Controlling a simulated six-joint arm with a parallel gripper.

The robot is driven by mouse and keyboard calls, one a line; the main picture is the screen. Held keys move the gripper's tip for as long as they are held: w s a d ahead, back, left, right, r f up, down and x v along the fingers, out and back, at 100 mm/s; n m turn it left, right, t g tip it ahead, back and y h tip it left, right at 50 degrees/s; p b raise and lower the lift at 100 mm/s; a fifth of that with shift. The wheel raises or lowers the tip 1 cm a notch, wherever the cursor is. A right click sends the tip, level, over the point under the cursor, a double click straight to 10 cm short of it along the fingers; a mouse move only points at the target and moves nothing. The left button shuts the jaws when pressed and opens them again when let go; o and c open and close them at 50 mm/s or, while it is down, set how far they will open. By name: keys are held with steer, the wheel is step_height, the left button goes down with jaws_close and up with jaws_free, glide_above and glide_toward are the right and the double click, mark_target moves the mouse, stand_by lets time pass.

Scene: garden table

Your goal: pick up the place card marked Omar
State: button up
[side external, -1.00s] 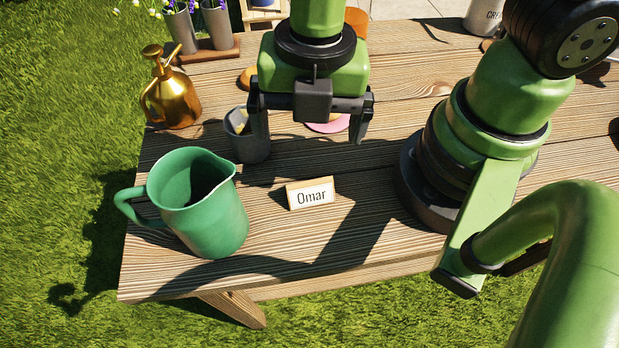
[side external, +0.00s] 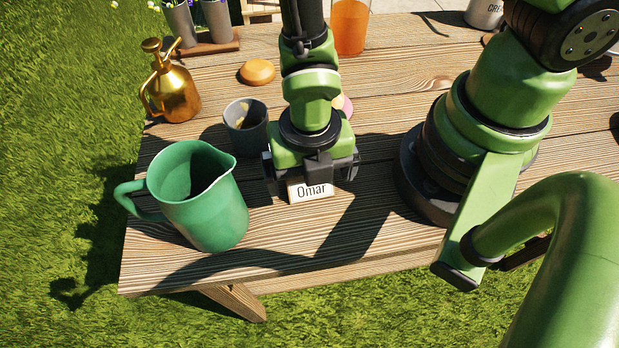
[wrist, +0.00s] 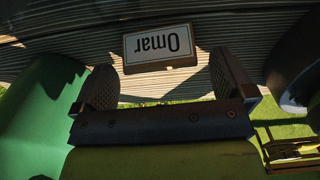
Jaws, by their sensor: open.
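The place card marked Omar (side external: 311,191) stands on the wooden table, its white face toward the side camera. My gripper (side external: 312,181) is low over the table, right at the card, with a finger out to each side of it. The fingers are open and nothing is clamped. In the wrist view the card (wrist: 159,47) appears upside down, beyond and between the two spread fingertips (wrist: 163,72). Whether either finger touches the card cannot be told.
A green pitcher (side external: 200,200) stands close on the left. A grey cup (side external: 246,128) is behind it. A gold sprayer (side external: 170,85), a round orange-brown item (side external: 257,72) and an orange drink glass (side external: 349,27) are farther back. The table front (side external: 290,235) is clear.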

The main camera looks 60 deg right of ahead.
steer(key=shift+f, duration=0.75)
steer(key=shift+c, duration=0.2)
steer(key=c, duration=0.9)
steer(key=shift+r, duration=0.1)
